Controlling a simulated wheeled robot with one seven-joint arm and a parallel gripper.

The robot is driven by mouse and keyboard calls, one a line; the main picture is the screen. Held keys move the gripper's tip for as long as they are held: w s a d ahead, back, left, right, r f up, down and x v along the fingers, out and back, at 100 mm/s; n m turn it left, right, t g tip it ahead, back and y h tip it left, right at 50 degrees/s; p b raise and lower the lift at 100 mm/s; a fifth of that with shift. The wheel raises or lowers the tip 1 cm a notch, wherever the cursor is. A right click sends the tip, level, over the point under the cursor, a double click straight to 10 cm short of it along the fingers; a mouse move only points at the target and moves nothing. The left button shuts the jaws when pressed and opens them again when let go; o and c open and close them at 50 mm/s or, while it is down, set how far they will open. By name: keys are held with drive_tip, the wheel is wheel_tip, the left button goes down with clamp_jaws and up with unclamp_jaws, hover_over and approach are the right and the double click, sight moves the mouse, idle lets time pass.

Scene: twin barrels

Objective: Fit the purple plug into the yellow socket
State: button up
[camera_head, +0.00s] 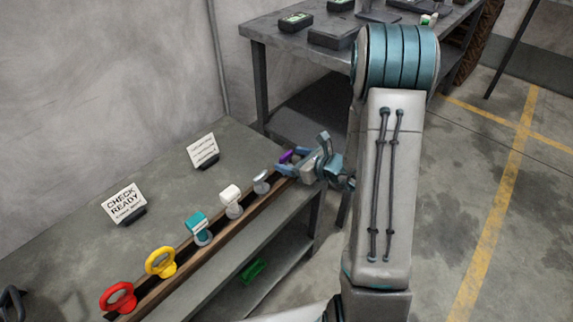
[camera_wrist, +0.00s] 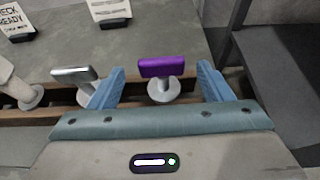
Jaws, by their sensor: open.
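The purple plug (camera_head: 286,156) is at the far end of a row on the brown rail of the bench. In the wrist view, it shows as a purple bar (camera_wrist: 158,67) on a pale stem with a round base, upright on the rail. My gripper (camera_wrist: 161,70) is open, with one blue finger on each side of the plug and a visible gap to both. In the head view, my gripper (camera_head: 292,162) partly hides the plug. A yellow ring-shaped piece (camera_head: 160,262) stands near the front end of the row. I cannot tell whether it is the yellow socket.
Along the rail stand a red ring (camera_head: 118,298), a teal block (camera_head: 197,224), a white cylinder (camera_head: 231,195) and a silver-topped piece (camera_wrist: 73,74) left of my left finger. Signs (camera_head: 125,203) stand behind. A dark table (camera_head: 270,35) is beyond.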

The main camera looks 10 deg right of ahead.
sight(288, 157)
drive_tip(key=x, duration=0.5)
drive_tip(key=shift+w+r+b, duration=0.15)
drive_tip(key=shift+r+b, duration=0.05)
drive_tip(key=shift+b, duration=0.2)
drive_tip(key=c, duration=1.1)
drive_tip(key=shift+d+r, duration=0.1)
